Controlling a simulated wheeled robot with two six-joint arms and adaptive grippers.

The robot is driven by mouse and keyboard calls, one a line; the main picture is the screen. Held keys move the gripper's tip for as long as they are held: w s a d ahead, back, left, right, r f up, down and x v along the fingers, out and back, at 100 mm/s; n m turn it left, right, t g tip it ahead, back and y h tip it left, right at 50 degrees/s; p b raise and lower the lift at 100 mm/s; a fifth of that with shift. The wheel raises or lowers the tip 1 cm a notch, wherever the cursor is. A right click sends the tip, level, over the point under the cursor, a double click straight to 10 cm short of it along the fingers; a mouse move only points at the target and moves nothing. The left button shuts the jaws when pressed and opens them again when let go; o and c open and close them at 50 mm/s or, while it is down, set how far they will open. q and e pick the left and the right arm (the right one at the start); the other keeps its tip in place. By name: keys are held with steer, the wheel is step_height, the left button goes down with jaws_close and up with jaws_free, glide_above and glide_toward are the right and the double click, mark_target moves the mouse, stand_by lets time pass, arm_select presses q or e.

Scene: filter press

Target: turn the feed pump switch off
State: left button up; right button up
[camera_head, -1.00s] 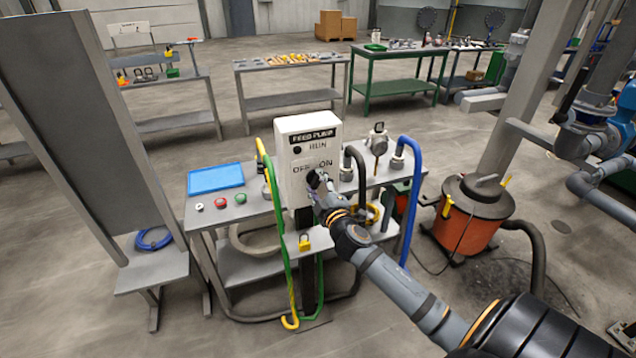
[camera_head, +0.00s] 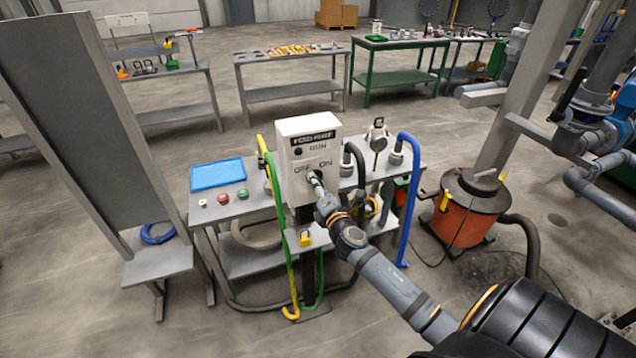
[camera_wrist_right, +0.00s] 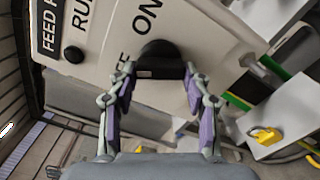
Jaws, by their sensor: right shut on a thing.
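My right gripper (camera_head: 315,180) is at the lower front of the box and covers most of the switch in the head view. In the wrist view its two fingers (camera_wrist_right: 157,78) close on the knob from both sides. I cannot tell which mark the knob points to. My left gripper is not in view.
The box stands at a grey bench (camera_head: 262,200) with a blue tray (camera_head: 217,175), red and green buttons, and hoses. An orange drum (camera_head: 464,215) stands to the right. A tall grey panel (camera_head: 85,120) stands left.

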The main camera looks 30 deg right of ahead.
steer(key=shift+f+n+p, duration=0.15)
steer(key=shift+n+p, duration=0.4)
steer(key=shift+n, duration=1.05)
steer(key=o, duration=1.2)
steer(key=shift+c, duration=0.2)
steer(key=v, duration=1.2)
